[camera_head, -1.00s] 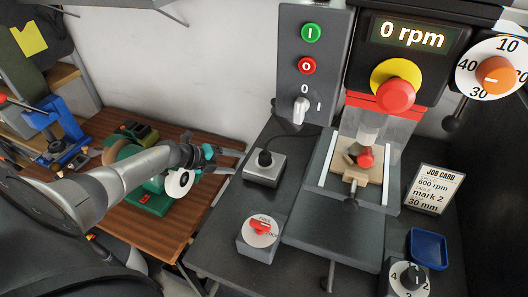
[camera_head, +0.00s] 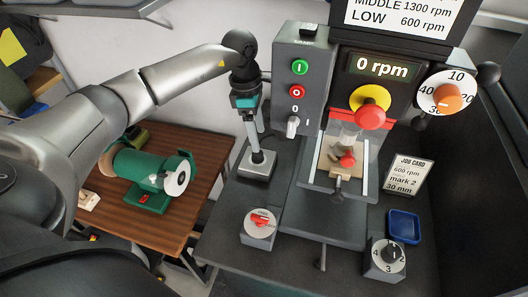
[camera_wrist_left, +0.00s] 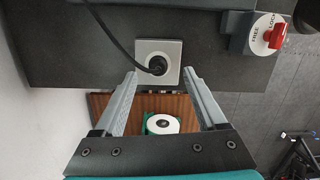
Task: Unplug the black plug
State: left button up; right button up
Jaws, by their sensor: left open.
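The black plug (camera_wrist_left: 157,65) sits in a pale square socket plate (camera_wrist_left: 174,48) in the left wrist view, with a black cord running up and left from it. In the head view the socket box (camera_head: 260,172) stands on the dark bench, and my gripper hides most of the plug. My left gripper (camera_head: 257,150) points down above the socket box. In the wrist view its two fingers (camera_wrist_left: 161,75) are wide apart, with nothing between the tips; the plug appears just beyond them, roughly centred. My right gripper is not in view.
A grey control panel (camera_head: 286,72) and the drill press with a red button (camera_head: 370,117) stand right of the gripper. A free/lock switch box (camera_head: 260,233) is nearer. A green grinder (camera_head: 140,165) is on the wooden table at left. A blue tray (camera_head: 404,226) lies at right.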

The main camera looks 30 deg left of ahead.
aim_at(258, 156)
pick_arm(q)
jog(key=shift+r+m+y, duration=0.6)
jog(key=shift+r+y, duration=0.2)
jog(key=shift+r, duration=0.15)
jog(key=shift+r+p, duration=0.1)
jog(key=shift+p, duration=0.2)
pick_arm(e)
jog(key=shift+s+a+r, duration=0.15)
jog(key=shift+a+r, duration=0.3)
pick_arm(q)
jog(key=shift+f+b, duration=0.65)
jog(key=shift+f, duration=0.25)
notch_tip(258, 156, down, 7)
jog(key=b, duration=0.5)
jog(key=shift+f+b, duration=0.15)
jog(key=shift+b, duration=0.15)
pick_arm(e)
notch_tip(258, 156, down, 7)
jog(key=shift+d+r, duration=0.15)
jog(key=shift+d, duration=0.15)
